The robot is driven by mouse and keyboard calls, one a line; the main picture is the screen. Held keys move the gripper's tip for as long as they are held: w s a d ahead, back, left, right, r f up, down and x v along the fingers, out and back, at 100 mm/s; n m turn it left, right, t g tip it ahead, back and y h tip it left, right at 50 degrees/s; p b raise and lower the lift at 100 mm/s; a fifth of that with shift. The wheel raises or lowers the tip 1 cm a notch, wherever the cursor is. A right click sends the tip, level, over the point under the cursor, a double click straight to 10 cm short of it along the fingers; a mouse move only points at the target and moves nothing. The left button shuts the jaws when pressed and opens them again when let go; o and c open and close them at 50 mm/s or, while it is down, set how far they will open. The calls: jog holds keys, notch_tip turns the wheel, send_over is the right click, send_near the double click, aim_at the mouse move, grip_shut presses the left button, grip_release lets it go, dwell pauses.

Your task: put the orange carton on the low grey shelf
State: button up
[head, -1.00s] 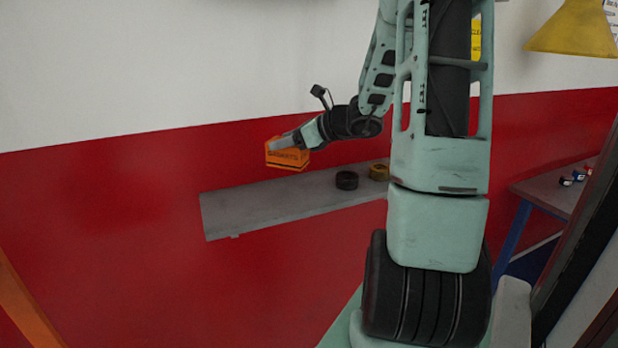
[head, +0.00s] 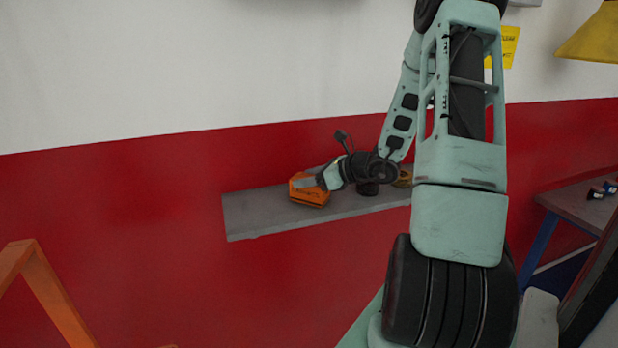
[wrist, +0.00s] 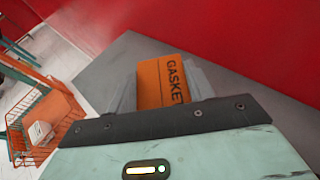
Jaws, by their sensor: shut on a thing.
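The orange carton (head: 310,196) is between the fingers of my gripper (head: 309,183), which is shut on it. In the head view the carton is over the middle of the low grey shelf (head: 250,213), at or just above its top; I cannot tell whether it touches. In the wrist view the carton (wrist: 163,82) shows black "GASKE" lettering between the two fingers (wrist: 160,88), with the grey shelf (wrist: 118,62) behind it. My gripper hides part of the carton's right side in the head view.
The shelf's left end is clear. An orange frame (head: 45,290) stands at lower left. A table (head: 580,200) is at right.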

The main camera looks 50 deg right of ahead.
jog(key=shift+f, duration=0.2)
jog(key=o, duration=1.2)
jog(key=shift+c, duration=0.2)
jog(key=shift+r, duration=0.15)
